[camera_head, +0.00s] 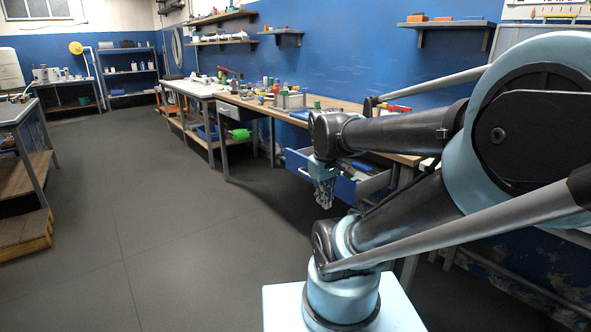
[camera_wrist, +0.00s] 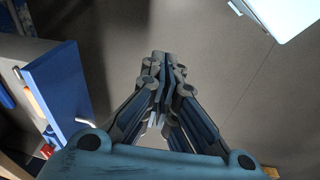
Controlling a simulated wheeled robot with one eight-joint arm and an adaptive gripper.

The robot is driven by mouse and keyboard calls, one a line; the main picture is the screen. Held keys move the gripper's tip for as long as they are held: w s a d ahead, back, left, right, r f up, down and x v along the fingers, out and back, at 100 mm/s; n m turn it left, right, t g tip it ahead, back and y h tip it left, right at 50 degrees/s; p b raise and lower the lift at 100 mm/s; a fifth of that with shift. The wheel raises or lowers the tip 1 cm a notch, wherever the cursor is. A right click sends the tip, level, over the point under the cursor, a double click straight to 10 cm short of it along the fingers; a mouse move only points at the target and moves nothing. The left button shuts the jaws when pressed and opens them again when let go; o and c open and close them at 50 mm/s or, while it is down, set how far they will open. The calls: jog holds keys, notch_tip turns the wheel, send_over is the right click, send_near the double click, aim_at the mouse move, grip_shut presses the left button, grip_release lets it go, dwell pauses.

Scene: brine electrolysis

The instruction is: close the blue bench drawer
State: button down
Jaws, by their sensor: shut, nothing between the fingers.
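The blue bench drawer (camera_head: 345,188) hangs under the wooden workbench and stands pulled out, with tools visible inside it in the head view. In the wrist view the drawer's blue front panel (camera_wrist: 60,88) is at the left, with part of its inside behind it. My gripper (camera_head: 324,200) points down in front of the drawer in the head view. In the wrist view my gripper (camera_wrist: 160,58) is shut and empty above the floor, to the right of the drawer front and apart from it. My arm hides part of the drawer and bench.
The workbench (camera_head: 340,104) carries several tools and parts along the blue wall. The grey floor (camera_head: 160,210) in front of the bench is clear. A wooden pallet step (camera_head: 22,230) stands at the left.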

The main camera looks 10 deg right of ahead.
aim_at(294, 166)
jog(key=w+a+r+n+h, duration=0.1)
jog(key=w+a+r+n, duration=0.1)
jog(key=w+a+n, duration=0.5)
jog(key=w+a+r+n+h, duration=0.15)
jog(key=w+n, duration=0.45)
jog(key=w, duration=0.6)
jog(key=w+a+r+n+h, duration=0.1)
jog(key=w+a+r+n, duration=0.15)
jog(key=w+n, duration=0.5)
jog(key=shift+m, duration=0.75)
jog(key=w+d+f, duration=0.2)
jog(key=f, duration=0.1)
jog(key=w+d+f, duration=0.1)
jog(key=d+f, duration=0.1)
jog(key=f, duration=0.1)
jog(key=w+d+f, duration=0.2)
jog(key=f, duration=0.1)
jog(key=shift+w+d+f, duration=0.1)
jog(key=shift+w+f, duration=0.25)
jog(key=shift+w, duration=0.1)
